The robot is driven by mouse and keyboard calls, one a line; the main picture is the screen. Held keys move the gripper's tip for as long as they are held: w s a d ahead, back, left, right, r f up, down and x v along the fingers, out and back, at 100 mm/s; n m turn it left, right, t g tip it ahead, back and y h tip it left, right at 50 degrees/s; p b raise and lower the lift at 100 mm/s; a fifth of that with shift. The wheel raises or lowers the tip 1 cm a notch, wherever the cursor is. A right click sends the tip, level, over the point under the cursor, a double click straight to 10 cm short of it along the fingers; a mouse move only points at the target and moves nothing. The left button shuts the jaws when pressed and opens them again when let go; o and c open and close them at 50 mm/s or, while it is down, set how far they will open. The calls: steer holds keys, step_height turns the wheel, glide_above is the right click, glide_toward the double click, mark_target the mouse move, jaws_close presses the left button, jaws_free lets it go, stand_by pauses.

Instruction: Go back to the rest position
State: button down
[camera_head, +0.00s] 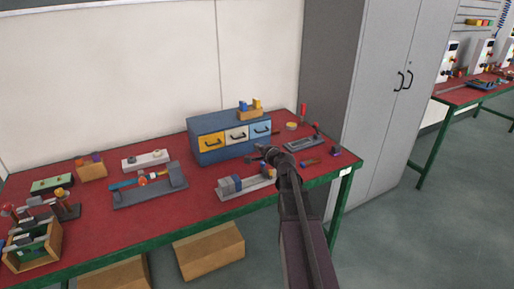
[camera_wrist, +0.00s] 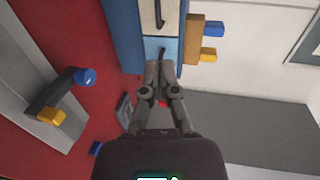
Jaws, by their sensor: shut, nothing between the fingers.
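My gripper (camera_head: 267,153) is at the end of my arm, above the right part of the red workbench (camera_head: 120,226) and in front of the blue drawer cabinet (camera_head: 222,123). In the wrist view its two fingers (camera_wrist: 164,68) are together with nothing between them. They appear below the handle of the light blue drawer (camera_wrist: 155,45). I cannot tell whether they touch it. The yellow (camera_head: 209,141), white (camera_head: 236,134) and light blue drawers all look shut in the head view.
A wooden block with blue and yellow pegs (camera_head: 249,114) stands on the cabinet. Fixtures, including a grey one (camera_head: 246,184), and small tools lie on the bench. A tall grey locker (camera_head: 385,90) stands right of it. Wooden boxes (camera_head: 209,251) sit underneath. Floor at right is clear.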

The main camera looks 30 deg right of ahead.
stand_by(0.3)
steer(key=s+a+n+g+y+p, duration=0.1)
steer(key=a+n, duration=0.1)
steer(key=a, duration=0.1)
steer(key=s+a+f+n+g+y+p, duration=0.1)
steer(key=a+n, duration=0.1)
steer(key=a, duration=0.2)
steer(key=s+a+n+g+y, duration=0.1)
steer(key=a+n, duration=0.1)
steer(key=a, duration=0.2)
steer(key=shift+s+a+f+g+p, duration=0.2)
steer(key=shift+f+g+p, duration=0.1)
steer(key=shift+f+p, duration=0.1)
steer(key=s+a+f+n+g+p, duration=0.4)
steer(key=s+a+n+g, duration=0.4)
steer(key=s+a, duration=0.4)
steer(key=s+n+g+h+p, duration=0.2)
steer(key=s+n+g+h, duration=0.1)
steer(key=s, duration=0.6)
steer(key=shift+s+r+g+h, duration=0.2)
steer(key=shift+s+g+h, duration=0.2)
steer(key=shift+g, duration=0.1)
